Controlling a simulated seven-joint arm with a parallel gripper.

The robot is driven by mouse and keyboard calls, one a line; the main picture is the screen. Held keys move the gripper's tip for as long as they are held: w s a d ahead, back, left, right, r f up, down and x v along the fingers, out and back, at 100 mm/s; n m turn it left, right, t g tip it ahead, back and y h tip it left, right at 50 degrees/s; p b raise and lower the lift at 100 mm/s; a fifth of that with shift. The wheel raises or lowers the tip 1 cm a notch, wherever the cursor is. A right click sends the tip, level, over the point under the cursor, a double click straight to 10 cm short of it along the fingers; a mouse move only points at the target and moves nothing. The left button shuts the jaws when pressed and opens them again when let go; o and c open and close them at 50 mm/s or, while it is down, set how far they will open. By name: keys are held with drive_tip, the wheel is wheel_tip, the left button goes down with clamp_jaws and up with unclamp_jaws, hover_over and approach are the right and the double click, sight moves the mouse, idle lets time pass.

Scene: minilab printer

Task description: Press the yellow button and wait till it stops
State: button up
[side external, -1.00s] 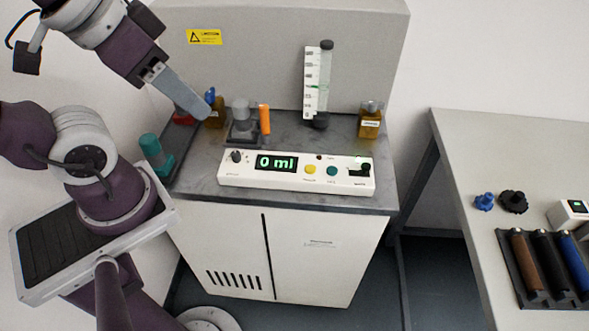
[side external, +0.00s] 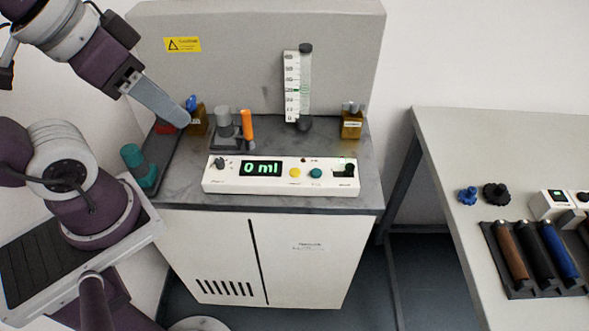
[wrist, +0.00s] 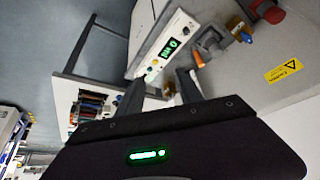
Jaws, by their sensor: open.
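My gripper (side external: 182,120) is at the upper left, above the back left of the bench top, well apart from the button. The wrist view shows its two dark fingers (wrist: 160,88) spread with nothing between them. The panel also shows there (wrist: 168,43), tilted, beyond the fingers.
A teal-topped item (side external: 135,157) is at the left edge. A side table (side external: 440,130) stands right. Space in front of the panel is clear.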

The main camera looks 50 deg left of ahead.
clamp_jaws()
idle(1.5)
